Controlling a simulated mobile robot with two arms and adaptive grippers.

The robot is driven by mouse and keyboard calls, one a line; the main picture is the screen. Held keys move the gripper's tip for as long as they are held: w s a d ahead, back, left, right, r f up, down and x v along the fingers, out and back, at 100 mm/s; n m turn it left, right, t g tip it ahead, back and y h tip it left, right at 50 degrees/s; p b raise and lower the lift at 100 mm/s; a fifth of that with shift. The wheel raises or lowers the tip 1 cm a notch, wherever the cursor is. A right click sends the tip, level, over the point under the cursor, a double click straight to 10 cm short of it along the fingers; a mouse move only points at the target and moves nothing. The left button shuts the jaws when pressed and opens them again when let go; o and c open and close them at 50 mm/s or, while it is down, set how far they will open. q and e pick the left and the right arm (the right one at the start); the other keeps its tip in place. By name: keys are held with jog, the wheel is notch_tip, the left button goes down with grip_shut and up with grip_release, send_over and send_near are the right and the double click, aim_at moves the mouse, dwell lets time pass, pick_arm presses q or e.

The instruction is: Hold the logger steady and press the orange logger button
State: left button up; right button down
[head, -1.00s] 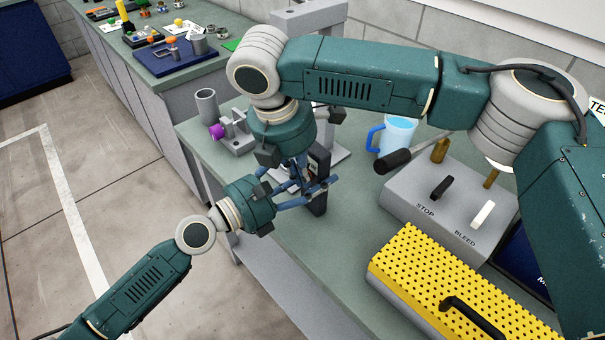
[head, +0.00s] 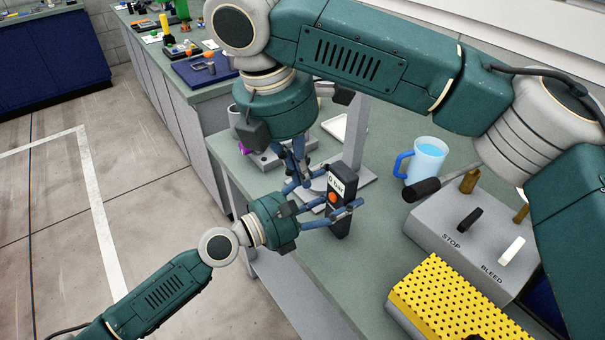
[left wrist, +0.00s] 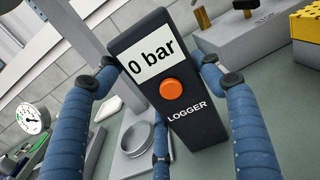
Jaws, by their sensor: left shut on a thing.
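The logger (head: 341,226) is a dark upright box with a "0 bar" display, and it leans a little. Its orange button (head: 332,197) faces the left arm. In the left wrist view the logger (left wrist: 193,132) fills the middle, with the orange button (left wrist: 171,89) uncovered below the display. My left gripper (head: 337,208) is shut on the logger, its blue fingers on both sides. My right gripper (head: 296,178) hangs from above, just left of the logger and apart from the button. Whether its fingers are open or shut is unclear.
A grey box with STOP and BLEED levers (head: 440,228), a blue-handled mug (head: 428,160) and a yellow perforated cover (head: 450,300) stand to the right. A grey stand (head: 357,140) is behind the logger. The bench's left edge is close to the grippers.

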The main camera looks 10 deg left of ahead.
pick_arm(q)
jog(key=o, duration=1.4)
jog(key=shift+c, duration=0.2)
